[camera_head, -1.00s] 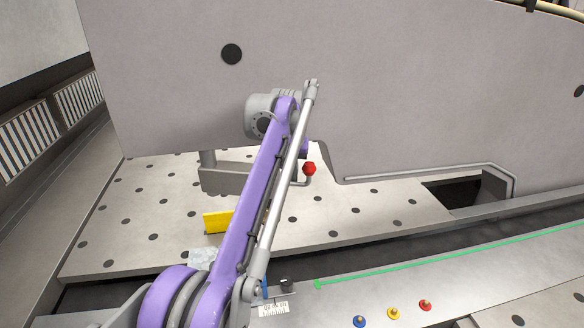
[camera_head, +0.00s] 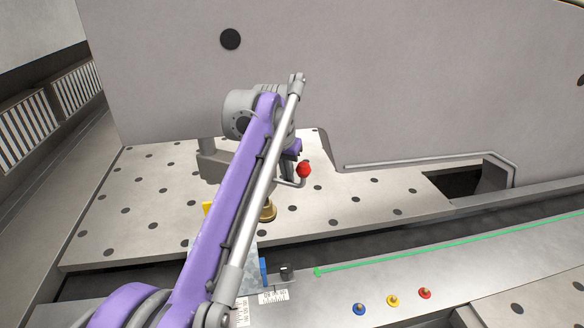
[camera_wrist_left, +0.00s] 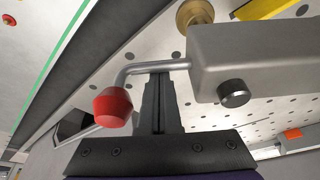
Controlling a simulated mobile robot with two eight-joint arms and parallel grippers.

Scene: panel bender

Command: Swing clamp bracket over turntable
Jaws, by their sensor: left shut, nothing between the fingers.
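The clamp bracket (camera_head: 212,165) is a grey bar on a post above the perforated turntable plate (camera_head: 345,205). In the wrist view the bar (camera_wrist_left: 255,60) fills the right side. A bent metal rod with a red knob (camera_head: 304,170) comes off its end; the knob also shows in the wrist view (camera_wrist_left: 113,106). My left gripper (camera_wrist_left: 158,90) is shut and empty. Its dark fingers are close beside the rod, between the knob and the bar; I cannot tell whether they touch. In the head view my purple arm covers part of the bracket. My right gripper is out of view.
A large grey machine panel (camera_head: 400,90) rises behind the plate. A brass knob (camera_head: 268,211) and a partly covered yellow block (camera_head: 207,208) are near my arm. A front ledge (camera_head: 450,262) holds blue, yellow and red buttons. The right part of the plate is clear.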

